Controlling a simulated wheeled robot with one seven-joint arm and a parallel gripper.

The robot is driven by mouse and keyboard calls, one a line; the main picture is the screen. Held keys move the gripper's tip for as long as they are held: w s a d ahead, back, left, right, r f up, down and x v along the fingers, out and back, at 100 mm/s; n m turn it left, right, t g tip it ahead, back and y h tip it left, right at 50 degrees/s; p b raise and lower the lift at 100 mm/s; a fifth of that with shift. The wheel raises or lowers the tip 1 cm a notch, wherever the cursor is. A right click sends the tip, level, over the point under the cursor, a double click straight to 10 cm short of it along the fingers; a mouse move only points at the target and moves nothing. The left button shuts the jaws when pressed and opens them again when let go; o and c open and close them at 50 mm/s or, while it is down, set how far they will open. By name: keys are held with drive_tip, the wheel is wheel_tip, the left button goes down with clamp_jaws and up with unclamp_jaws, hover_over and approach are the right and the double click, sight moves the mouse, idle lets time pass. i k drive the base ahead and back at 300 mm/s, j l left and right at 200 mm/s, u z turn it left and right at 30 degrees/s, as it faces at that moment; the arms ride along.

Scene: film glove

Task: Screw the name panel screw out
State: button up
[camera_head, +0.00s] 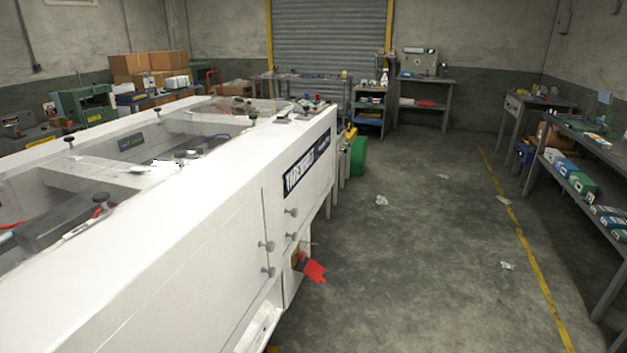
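A dark blue name panel (306,165) with white lettering sits on the upper side of a long white machine (200,205), near its far end. The lettering is too small and slanted to read surely. I cannot make out a separate screw on the panel at this distance. Several round grey knobs stand out from the machine's side below the panel, such as an upper knob (291,212) and a lower knob (268,271). My gripper is not in view.
A red glove-like piece (312,269) sticks out low from the machine's side. Open floor (420,240) with scraps of paper lies to the right. Loaded shelves (580,170) line the right wall. Workbenches and a grey roller door (330,40) are at the back.

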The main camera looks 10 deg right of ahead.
sight(294, 213)
drive_tip(key=i+l, duration=0.1)
drive_tip(key=i, duration=0.55)
drive_tip(key=i+u, duration=0.15)
drive_tip(key=i, duration=0.55)
drive_tip(key=i+l, duration=0.25)
drive_tip(key=i, duration=0.4)
drive_tip(key=j+u, duration=0.05)
